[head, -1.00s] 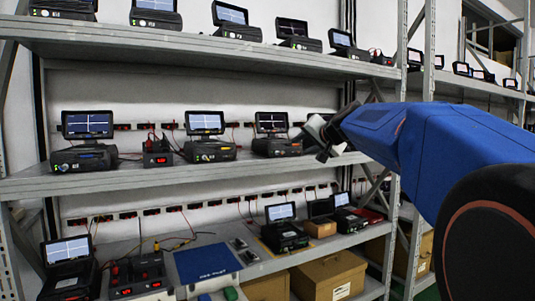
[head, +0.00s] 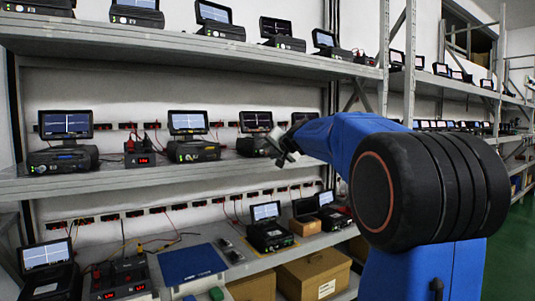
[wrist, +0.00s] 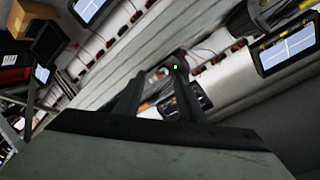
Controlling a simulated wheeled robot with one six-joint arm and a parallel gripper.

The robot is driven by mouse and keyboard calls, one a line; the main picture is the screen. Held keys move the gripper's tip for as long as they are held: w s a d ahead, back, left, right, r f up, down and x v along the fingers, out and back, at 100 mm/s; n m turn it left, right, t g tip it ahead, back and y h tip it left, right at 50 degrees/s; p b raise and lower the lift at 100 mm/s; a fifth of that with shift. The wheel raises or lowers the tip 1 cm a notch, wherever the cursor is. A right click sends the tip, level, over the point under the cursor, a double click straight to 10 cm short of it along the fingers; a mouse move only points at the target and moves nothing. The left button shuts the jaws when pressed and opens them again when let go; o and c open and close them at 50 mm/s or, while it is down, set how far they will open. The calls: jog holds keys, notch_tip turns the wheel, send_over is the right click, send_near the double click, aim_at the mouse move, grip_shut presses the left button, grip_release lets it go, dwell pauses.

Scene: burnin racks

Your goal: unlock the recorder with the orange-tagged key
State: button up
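Recorders with tilted screens stand on the middle shelf: one at left (head: 65,125), one in the middle (head: 190,122), and one at right (head: 256,122), partly hidden by my gripper. My gripper (head: 283,150) is in front of the right recorder's right side. In the wrist view, my two dark fingers (wrist: 156,90) stand apart, pointing at a dark recorder (wrist: 192,102) with a round grey part and a small green light. A small orange patch (wrist: 145,107) shows between the fingers; I cannot tell whether it is the key's tag or whether it is held.
The upper shelf (head: 200,47) holds more recorders above my arm. A rack upright (head: 409,60) stands beyond the arm. The lower shelf holds a blue mat (head: 192,263), instruments and cardboard boxes (head: 313,272). Open green floor (head: 516,235) lies at right.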

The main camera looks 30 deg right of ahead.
jog(key=shift+x, duration=1.2)
jog(key=shift+c, duration=0.2)
grip_shut()
jog(key=shift+m, duration=0.3)
jog(key=m+y, duration=0.2)
jog(key=m, duration=0.2)
jog(key=m+t+y, duration=0.1)
jog(key=m+y, duration=0.1)
jog(key=m, duration=0.2)
jog(key=d+m+y, duration=0.1)
jog(key=m, duration=0.4)
jog(key=shift+f+t+y, duration=0.3)
jog(key=shift+y, duration=0.1)
jog(key=shift+m, duration=0.3)
